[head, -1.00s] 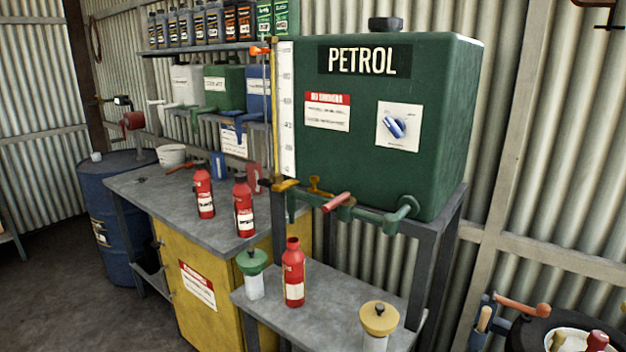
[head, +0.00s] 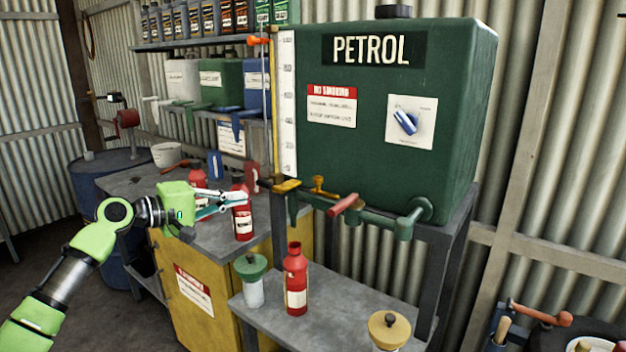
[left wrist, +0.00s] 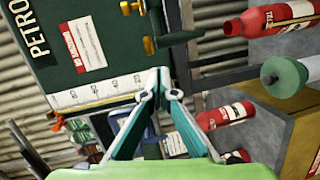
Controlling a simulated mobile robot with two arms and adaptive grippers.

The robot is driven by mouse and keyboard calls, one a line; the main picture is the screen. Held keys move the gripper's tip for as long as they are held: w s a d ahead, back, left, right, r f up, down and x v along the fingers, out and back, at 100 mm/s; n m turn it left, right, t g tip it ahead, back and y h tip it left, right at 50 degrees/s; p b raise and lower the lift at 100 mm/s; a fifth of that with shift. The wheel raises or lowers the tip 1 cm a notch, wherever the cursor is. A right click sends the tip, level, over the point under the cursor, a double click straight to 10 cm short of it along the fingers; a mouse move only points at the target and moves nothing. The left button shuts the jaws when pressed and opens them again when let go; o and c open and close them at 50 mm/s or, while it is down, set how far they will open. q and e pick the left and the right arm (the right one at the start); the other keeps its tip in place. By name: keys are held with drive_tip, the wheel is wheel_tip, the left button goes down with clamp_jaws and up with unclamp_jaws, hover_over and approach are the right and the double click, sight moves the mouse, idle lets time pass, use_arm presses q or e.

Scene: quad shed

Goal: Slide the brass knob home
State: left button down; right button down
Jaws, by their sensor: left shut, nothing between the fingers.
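The small brass knob (head: 318,186) sits on the pipework under the front of the green petrol tank (head: 455,110). A flat brass fitting (head: 286,185) is just left of it, at the foot of the white gauge strip (head: 287,105). In the left wrist view a brass piece (left wrist: 148,45), probably the knob, shows beyond my fingertips. My left gripper (head: 247,196) is shut and empty, left of the knob and in front of a red bottle on the bench in the head view. Its shut fingers also show in the left wrist view (left wrist: 160,75). My right gripper is not in view.
A red-handled tap (head: 345,205) projects right of the knob. A red bottle (head: 295,280), a green-topped jar (head: 251,280) and a yellow-topped jar (head: 389,328) stand on the low shelf. Another red bottle (head: 243,222) stands on the grey bench behind my gripper.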

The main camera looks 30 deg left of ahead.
use_arm(q)
drive_tip(key=shift+m+h, duration=0.5)
drive_tip(key=shift+h, duration=0.3)
drive_tip(key=d+r, duration=0.2)
drive_tip(key=r, duration=0.1)
drive_tip(key=d+r, duration=0.1)
drive_tip(key=r, duration=0.1)
drive_tip(key=shift+d, duration=0.15)
drive_tip(key=s+d+p+x, duration=0.1)
drive_tip(key=d+p+x, duration=0.1)
drive_tip(key=p+x, duration=0.5)
drive_tip(key=x, duration=0.6)
drive_tip(key=shift+s+d+p, duration=0.2)
drive_tip(key=shift+d+p, duration=0.05)
drive_tip(key=shift+p, duration=0.15)
drive_tip(key=shift+f, duration=0.15)
